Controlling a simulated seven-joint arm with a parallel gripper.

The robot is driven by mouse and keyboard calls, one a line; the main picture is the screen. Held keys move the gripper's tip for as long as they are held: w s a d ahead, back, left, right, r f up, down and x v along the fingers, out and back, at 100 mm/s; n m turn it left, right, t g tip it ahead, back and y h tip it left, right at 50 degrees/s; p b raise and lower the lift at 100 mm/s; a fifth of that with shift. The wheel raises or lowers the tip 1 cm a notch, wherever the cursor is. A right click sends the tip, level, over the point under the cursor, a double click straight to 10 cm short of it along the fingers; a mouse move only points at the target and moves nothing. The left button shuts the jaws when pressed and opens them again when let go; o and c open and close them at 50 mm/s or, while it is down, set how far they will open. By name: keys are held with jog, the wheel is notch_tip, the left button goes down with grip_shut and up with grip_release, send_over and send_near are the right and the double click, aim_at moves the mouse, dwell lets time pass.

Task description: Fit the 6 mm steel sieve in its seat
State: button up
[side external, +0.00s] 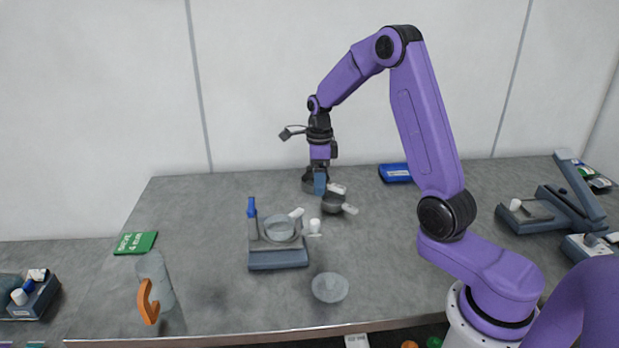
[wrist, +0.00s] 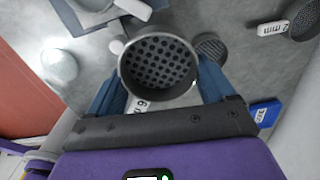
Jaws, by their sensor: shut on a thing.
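My gripper (wrist: 155,88) is shut on a round grey sieve (wrist: 158,60) with large holes. Its white tag (wrist: 140,105) shows a 6, partly covered by the gripper. In the side view my gripper (side external: 318,188) points down behind and right of the bagger base, with the held sieve partly hidden at its fingers. The bagger base (side external: 278,260) carries a pale ring-shaped seat (side external: 279,228) with a white tab and a blue-topped post. The sieve is apart from this seat. The base's edge also shows at the wrist view's top left (wrist: 75,22).
A darker sieve (side external: 333,204) stands close by the gripper; a tag reading 2 mm (wrist: 273,28) shows in the wrist view. A clear disc (side external: 330,287), white knob (side external: 315,226), orange-handled jug (side external: 156,275), green box (side external: 136,243) and blue box (side external: 395,173) stand around. The front middle table is mostly clear.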

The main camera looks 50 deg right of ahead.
jog(key=shift+s+a+r, duration=0.25)
jog(key=shift+s+r, duration=0.1)
jog(key=shift+s, duration=0.2)
jog(key=w+a, duration=0.1)
jog(key=a, duration=0.2)
jog(key=w+a+r, duration=0.1)
jog(key=a, duration=0.3)
jog(key=w+a+r, duration=0.1)
jog(key=a, duration=0.3)
jog(key=shift+w+a, duration=0.1)
jog(key=shift+w, duration=0.2)
jog(key=shift+f, duration=3.4)
jog(key=shift+f, duration=1)
jog(key=o, duration=1)
jog(key=shift+a, duration=0.1)
jog(key=shift+r, duration=0.15)
notch_tip(320, 180, up, 7)
